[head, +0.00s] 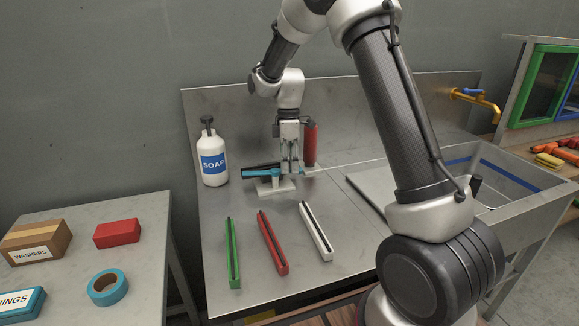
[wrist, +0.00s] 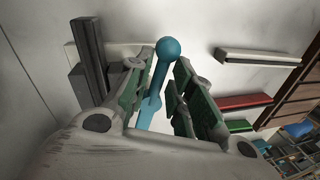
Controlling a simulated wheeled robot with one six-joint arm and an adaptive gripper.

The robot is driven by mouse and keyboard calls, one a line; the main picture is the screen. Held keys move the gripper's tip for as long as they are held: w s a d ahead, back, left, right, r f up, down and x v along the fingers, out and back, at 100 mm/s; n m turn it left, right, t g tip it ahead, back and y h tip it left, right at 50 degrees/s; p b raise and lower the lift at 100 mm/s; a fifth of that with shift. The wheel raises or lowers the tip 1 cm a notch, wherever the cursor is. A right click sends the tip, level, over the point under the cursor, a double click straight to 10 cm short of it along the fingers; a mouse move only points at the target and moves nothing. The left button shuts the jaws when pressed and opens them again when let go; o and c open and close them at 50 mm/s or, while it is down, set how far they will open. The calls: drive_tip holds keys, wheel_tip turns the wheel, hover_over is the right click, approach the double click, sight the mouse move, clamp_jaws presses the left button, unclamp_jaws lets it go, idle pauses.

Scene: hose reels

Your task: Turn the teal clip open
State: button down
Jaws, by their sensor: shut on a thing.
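The teal clip (head: 262,173) is on the back of the metal counter, above a pale base (head: 275,188), with a dark bar (head: 262,166) beside it. In the wrist view the teal clip (wrist: 169,52) shows as a bar with a rounded end, between my fingers. My gripper (head: 291,168) points down at the clip's right end and is shut on it; in the wrist view my gripper (wrist: 163,78) has one finger on each side of the teal bar. The dark bar (wrist: 90,55) lies to the left there. My fingers hide part of the clip.
A soap bottle (head: 213,158) stands left, and a red cylinder (head: 310,146) stands close behind my gripper. Green (head: 233,253), red (head: 272,243) and white (head: 316,231) slotted bars lie in front. A sink (head: 500,180) is right. A side table (head: 140,265) holds boxes and tape.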

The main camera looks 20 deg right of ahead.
drive_tip(key=shift+w+n+h, duration=0.15)
drive_tip(key=shift+w+n, duration=0.15)
drive_tip(key=shift+n, duration=0.4)
drive_tip(key=shift+w+n+h, duration=0.15)
drive_tip(key=shift+w+n, duration=0.1)
drive_tip(key=shift+n, duration=0.45)
drive_tip(key=c, duration=1.5)
unclamp_jaws()
drive_tip(key=r, duration=0.4)
drive_tip(key=w+r, duration=0.1)
drive_tip(key=r, duration=0.3)
drive_tip(key=w+r, duration=0.1)
drive_tip(key=r, duration=0.2)
drive_tip(key=shift+w+r, duration=0.2)
drive_tip(key=shift+r, duration=0.2)
